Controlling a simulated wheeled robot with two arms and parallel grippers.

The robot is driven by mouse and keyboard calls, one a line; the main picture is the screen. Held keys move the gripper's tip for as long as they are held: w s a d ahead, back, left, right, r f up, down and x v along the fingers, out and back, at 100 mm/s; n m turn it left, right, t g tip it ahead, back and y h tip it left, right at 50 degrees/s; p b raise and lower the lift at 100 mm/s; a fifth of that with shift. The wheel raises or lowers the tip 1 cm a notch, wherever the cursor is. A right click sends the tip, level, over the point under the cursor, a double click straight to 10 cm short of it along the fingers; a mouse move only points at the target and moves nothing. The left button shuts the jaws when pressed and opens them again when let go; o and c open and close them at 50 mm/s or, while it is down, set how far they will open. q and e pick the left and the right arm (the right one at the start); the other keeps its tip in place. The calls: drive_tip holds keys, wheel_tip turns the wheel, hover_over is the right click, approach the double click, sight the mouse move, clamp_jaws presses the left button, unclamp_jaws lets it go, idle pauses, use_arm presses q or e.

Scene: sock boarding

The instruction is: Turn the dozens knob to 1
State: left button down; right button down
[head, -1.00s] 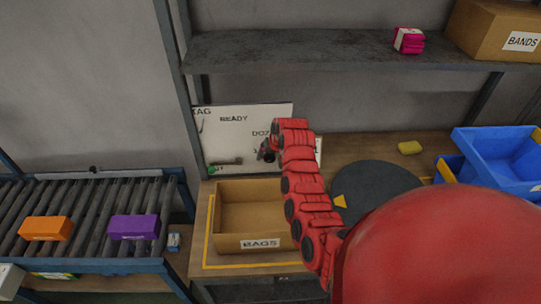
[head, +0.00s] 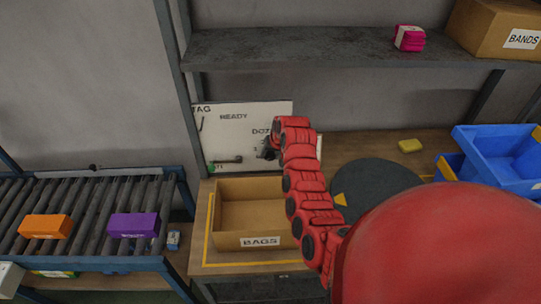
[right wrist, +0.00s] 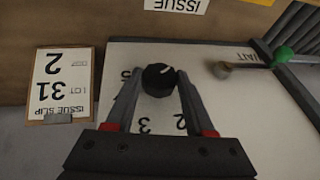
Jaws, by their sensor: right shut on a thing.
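The dozens knob (right wrist: 158,79) is a dark round knob with a white mark, on a white panel (right wrist: 225,125). In the right wrist view its mark points up and to the right. Upside-down digits show around it, with a 3 and a 2 below. My right gripper (right wrist: 160,82) is shut on the knob, one finger on each side. In the head view the panel (head: 226,138) stands at the back of the bench, and my right gripper (head: 267,150) covers the knob and part of its lettering. My left gripper is not in view.
An issue slip (right wrist: 60,85) on a board lies beside the panel. A lever with a green end (head: 211,167) is at the panel's lower left. The BAGS box (head: 250,205) stands in front. A dark round plate (head: 375,187) and blue bins (head: 500,155) are to the right.

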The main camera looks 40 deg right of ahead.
drive_tip(key=t+y+b, duration=0.1)
drive_tip(key=b, duration=0.2)
drive_tip(key=m+t+y+b, duration=0.1)
drive_tip(key=y+b, duration=0.1)
drive_tip(key=b, duration=0.2)
drive_tip(key=d+f+t+y+b, duration=0.1)
drive_tip(key=y+b, duration=0.1)
drive_tip(key=b, duration=0.2)
drive_tip(key=shift+s+m+t, duration=0.25)
drive_tip(key=shift+m+t, duration=0.05)
drive_tip(key=shift+t, duration=0.1)
drive_tip(key=shift+t+y+b, duration=0.5)
drive_tip(key=shift+y+b, duration=0.4)
drive_tip(key=shift+b, duration=0.05)
drive_tip(key=shift+r+m+t+y+b, duration=0.15)
drive_tip(key=shift+m+t+y+b, duration=0.15)
drive_tip(key=shift+b, duration=0.2)
drive_tip(key=shift+c, duration=1.4)
unclamp_jaws()
drive_tip(key=shift+s, duration=0.1)
